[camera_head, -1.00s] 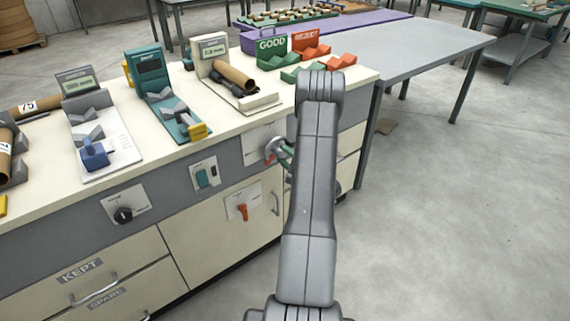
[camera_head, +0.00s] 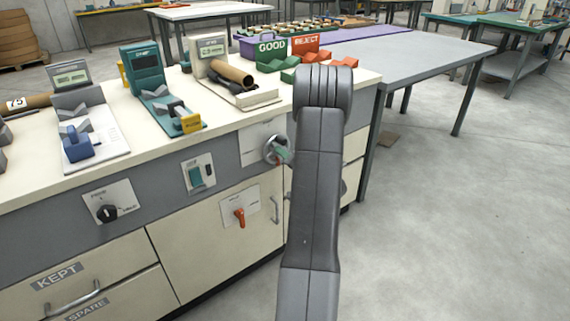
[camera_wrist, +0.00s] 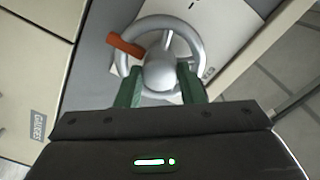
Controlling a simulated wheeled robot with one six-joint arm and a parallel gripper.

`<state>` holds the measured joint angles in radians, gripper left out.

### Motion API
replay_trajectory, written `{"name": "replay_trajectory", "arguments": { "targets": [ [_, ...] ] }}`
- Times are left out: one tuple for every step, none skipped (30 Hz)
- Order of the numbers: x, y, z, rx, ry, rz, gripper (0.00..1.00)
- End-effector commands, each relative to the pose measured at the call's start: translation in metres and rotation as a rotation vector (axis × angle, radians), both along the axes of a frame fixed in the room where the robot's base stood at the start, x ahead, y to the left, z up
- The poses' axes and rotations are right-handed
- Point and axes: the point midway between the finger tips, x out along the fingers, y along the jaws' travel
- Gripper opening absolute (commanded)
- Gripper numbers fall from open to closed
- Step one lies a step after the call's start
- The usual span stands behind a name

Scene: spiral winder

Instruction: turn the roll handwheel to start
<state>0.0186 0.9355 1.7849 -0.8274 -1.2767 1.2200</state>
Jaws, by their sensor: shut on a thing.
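The roll handwheel is a silver ring with a round hub on the cabinet's front panel. In the head view the handwheel (camera_head: 271,148) sits just left of my arm, which hides part of it. In the wrist view the handwheel (camera_wrist: 200,52) faces me, with an orange tab or grip (camera_wrist: 125,45) at its upper left. My gripper (camera_wrist: 160,80) has green fingers on either side of the hub, overlapping the lower rim, and is shut on the handwheel. The gripper (camera_head: 284,154) shows only as a bit of green in the head view.
Left of the handwheel are a red lever (camera_head: 239,215), a teal rocker switch (camera_head: 197,176) and a black knob (camera_head: 107,213). GOOD (camera_head: 271,48) and REJECT (camera_head: 306,43) racks are behind my arm.

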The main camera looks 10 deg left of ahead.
Motion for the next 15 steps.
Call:
{"name": "replay_trajectory", "arguments": {
  "targets": [
    [-0.0005,-0.0001,-0.0059,-0.032,-0.029,0.000,0.12],
    [-0.0005,-0.0001,-0.0057,-0.052,-0.050,0.000,0.12],
    [-0.0004,-0.0001,-0.0060,-0.079,-0.075,0.000,0.12],
    [-0.0004,-0.0002,-0.0060,-0.100,-0.095,0.000,0.12],
    [-0.0004,-0.0002,-0.0059,-0.121,-0.115,0.000,0.12],
    [-0.0003,-0.0001,-0.0059,-0.149,-0.141,0.000,0.12],
    [-0.0003,-0.0001,-0.0063,-0.169,-0.160,0.000,0.12],
    [-0.0003,-0.0001,-0.0063,-0.190,-0.179,0.000,0.12],
    [-0.0003,-0.0001,-0.0060,-0.217,-0.207,0.001,0.12],
    [-0.0003,-0.0001,-0.0058,-0.238,-0.227,0.001,0.12],
    [-0.0003,-0.0001,-0.0060,-0.258,-0.246,0.001,0.12],
    [-0.0002,-0.0002,-0.0063,-0.286,-0.273,0.001,0.12],
    [-0.0002,-0.0002,-0.0063,-0.307,-0.291,0.000,0.12],
    [-0.0001,-0.0003,-0.0061,-0.328,-0.311,0.000,0.12],
    [-0.0001,-0.0004,-0.0062,-0.355,-0.338,0.000,0.12]
  ]
}}
